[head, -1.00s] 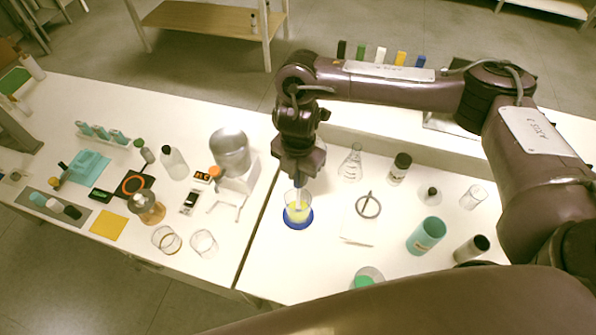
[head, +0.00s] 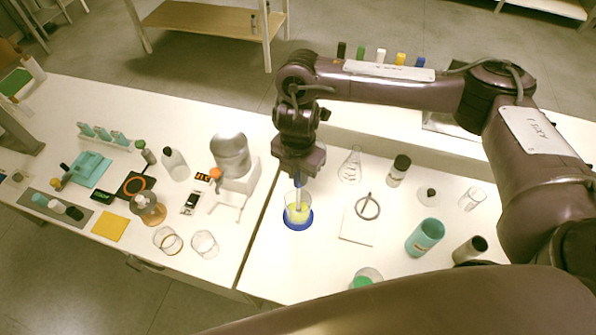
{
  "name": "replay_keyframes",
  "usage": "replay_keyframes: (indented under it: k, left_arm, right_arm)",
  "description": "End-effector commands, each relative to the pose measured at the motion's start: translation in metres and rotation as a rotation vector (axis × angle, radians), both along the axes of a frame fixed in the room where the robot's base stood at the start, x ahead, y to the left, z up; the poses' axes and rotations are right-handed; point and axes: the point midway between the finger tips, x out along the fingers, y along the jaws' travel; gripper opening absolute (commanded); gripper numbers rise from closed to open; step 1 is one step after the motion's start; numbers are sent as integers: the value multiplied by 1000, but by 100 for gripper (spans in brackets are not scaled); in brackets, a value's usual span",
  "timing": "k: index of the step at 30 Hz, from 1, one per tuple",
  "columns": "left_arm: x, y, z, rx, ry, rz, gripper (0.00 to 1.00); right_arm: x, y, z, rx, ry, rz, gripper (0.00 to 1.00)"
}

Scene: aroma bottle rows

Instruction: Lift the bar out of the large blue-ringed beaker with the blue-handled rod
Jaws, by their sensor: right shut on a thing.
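My right gripper (head: 298,177) points down just above the beaker and is shut on the blue-handled rod (head: 298,197). Only a short blue piece of its handle shows under the jaws. The pale shaft hangs about upright into the beaker. I cannot make out the bar; the rod's lower end and the liquid hide it. My left gripper is not in view.
A flask (head: 351,166), a dark-capped bottle (head: 398,171), a pad with a dark ring (head: 357,236), a teal cup (head: 425,237) and a green-filled beaker (head: 366,278) stand to the right and front.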

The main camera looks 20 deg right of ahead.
Motion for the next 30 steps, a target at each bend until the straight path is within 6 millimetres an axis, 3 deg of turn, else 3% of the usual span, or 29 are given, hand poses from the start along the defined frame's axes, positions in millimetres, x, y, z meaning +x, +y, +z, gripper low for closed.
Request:
replay_keyframes:
  k: [30]
  left_arm:
    - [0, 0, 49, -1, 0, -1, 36]
  right_arm:
    - [1, 0, 52, 0, -2, 1, 2]
